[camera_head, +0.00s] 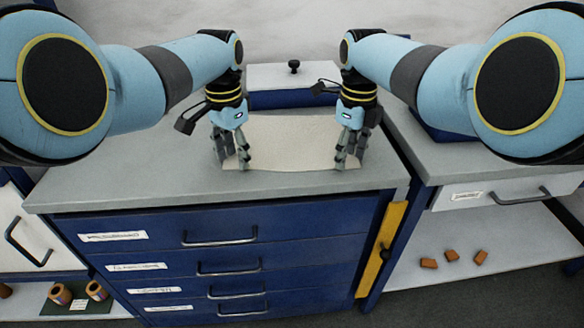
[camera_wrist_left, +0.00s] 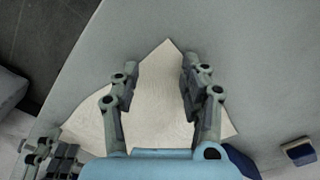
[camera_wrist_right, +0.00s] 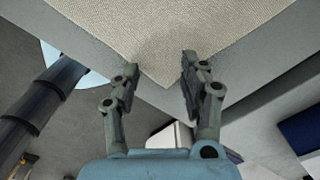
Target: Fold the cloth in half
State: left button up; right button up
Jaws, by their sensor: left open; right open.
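The cream cloth (camera_head: 290,140) lies on the grey cabinet top, spread between my two grippers in the head view. My left gripper (camera_head: 232,166) is open over the cloth's left side. In the left wrist view the cloth (camera_wrist_left: 160,110) has a corner pointing up between the open left fingers (camera_wrist_left: 160,62). My right gripper (camera_head: 346,162) is open at the cloth's right side. In the right wrist view the cloth (camera_wrist_right: 170,30) has a corner pointing down between the open right fingers (camera_wrist_right: 160,65). Neither gripper visibly pinches the cloth.
The grey cabinet top (camera_head: 110,172) is clear to the left of the cloth. A white-topped blue box (camera_head: 290,78) with a black knob stands behind the cloth. Blue drawers with handles (camera_head: 220,238) are below the front edge. Another grey worktop (camera_head: 450,160) adjoins on the right.

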pick_arm(q)
jog(key=shift+s, duration=0.1)
pick_arm(e)
jog(key=shift+s, duration=0.1)
pick_arm(q)
jog(key=shift+w+f, duration=0.2)
pick_arm(e)
jog(key=shift+w+f, duration=0.2)
jog(key=shift+f, duration=0.05)
pick_arm(q)
jog(key=shift+s, duration=0.1)
pick_arm(e)
jog(key=shift+s, duration=0.1)
pick_arm(q)
jog(key=shift+c, duration=0.2)
pick_arm(e)
jog(key=shift+c, duration=0.2)
pick_arm(q)
jog(key=shift+s, duration=0.15)
jog(key=c, duration=0.8)
pick_arm(e)
jog(key=shift+s+f, duration=0.15)
jog(key=c, duration=0.8)
pick_arm(q)
jog(key=shift+f, duration=0.1)
grip_shut()
pick_arm(e)
grip_shut()
